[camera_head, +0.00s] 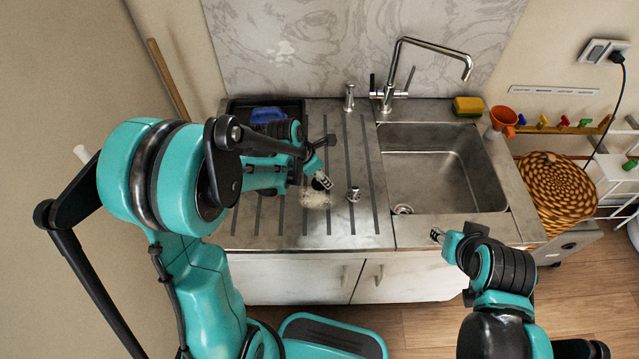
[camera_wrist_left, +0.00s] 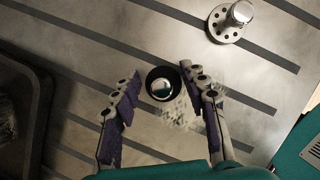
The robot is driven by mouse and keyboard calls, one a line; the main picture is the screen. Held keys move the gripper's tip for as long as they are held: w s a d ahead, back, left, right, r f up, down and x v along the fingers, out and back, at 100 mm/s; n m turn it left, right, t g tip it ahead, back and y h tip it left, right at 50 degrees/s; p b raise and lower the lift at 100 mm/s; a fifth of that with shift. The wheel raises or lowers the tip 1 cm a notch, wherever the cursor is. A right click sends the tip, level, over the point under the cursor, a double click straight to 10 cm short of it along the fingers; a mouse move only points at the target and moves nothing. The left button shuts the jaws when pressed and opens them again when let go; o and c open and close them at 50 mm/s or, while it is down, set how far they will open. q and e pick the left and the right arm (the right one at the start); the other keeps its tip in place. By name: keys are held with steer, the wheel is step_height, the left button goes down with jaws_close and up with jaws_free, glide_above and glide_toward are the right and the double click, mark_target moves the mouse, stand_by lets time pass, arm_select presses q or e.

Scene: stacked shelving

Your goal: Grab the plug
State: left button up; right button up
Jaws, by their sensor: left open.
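The plug, a small round piece with a black rim and shiny metal centre (camera_head: 320,182), sits over the ribbed steel drainboard. In the left wrist view the plug (camera_wrist_left: 161,84) shows between the fingertips of my left gripper (camera_wrist_left: 163,78), with gaps on both sides. My left gripper (camera_head: 317,165) is open and empty, reaching over the drainboard in the head view. A pale speckled lump (camera_head: 316,199) lies beside the plug, partly behind a finger in the wrist view. My right gripper (camera_head: 443,237) is by the counter's front edge, below the sink; its opening is unclear.
A holed metal strainer with a knob (camera_head: 353,194) stands right of the plug and shows in the wrist view (camera_wrist_left: 229,22). A dark tray (camera_head: 239,106) with a blue item (camera_head: 267,115) is behind. The sink basin (camera_head: 440,175) and tap (camera_head: 401,78) are to the right.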

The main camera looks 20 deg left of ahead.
arm_select(q)
steer(key=shift+r, duration=0.1)
steer(key=shift+c, duration=0.6)
jaws_close()
